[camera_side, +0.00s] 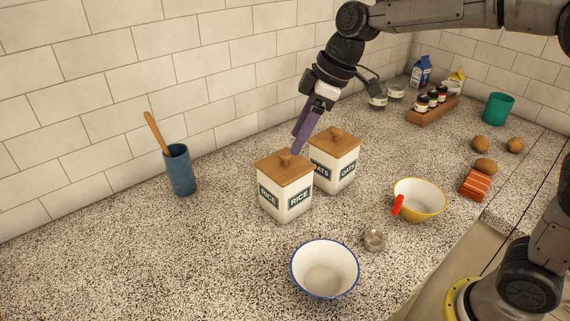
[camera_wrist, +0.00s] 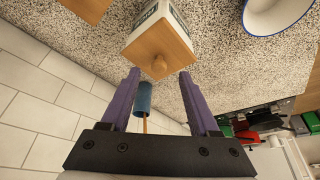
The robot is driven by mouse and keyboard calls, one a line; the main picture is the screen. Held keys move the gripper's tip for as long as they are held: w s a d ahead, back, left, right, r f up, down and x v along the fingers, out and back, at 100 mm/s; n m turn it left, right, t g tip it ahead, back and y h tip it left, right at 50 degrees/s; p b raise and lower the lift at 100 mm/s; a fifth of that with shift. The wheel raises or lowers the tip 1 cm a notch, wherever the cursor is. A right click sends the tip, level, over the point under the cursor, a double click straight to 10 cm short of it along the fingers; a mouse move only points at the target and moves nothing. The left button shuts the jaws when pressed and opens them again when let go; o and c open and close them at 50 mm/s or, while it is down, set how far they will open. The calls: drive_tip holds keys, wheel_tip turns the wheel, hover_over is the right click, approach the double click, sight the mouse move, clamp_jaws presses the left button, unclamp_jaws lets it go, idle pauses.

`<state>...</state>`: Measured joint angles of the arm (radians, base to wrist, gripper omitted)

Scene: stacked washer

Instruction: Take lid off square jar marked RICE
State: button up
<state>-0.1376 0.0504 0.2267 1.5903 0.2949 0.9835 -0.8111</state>
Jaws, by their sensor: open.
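The square white jar marked RICE (camera_side: 285,199) stands on the counter with its wooden lid (camera_side: 284,168) on top. A round wooden knob (camera_side: 285,158) sits at the lid's middle. The wrist view also shows this lid (camera_wrist: 160,45) and its knob (camera_wrist: 159,66). My gripper (camera_side: 298,145) is tilted above the lid, its purple fingers open and empty. In the wrist view, the knob appears between and just beyond the fingertips of my gripper (camera_wrist: 158,74). Whether the fingers touch the lid is unclear.
A matching OATS jar (camera_side: 335,170) with a wooden lid stands close behind on the right. A blue cup (camera_side: 180,172) holding a wooden utensil is at left. The left-front counter is clear.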

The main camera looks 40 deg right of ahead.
sight(287, 153)
drive_tip(key=x, duration=0.5)
drive_tip(key=shift+w+a, duration=0.1)
drive_tip(key=shift+a, duration=0.05)
clamp_jaws()
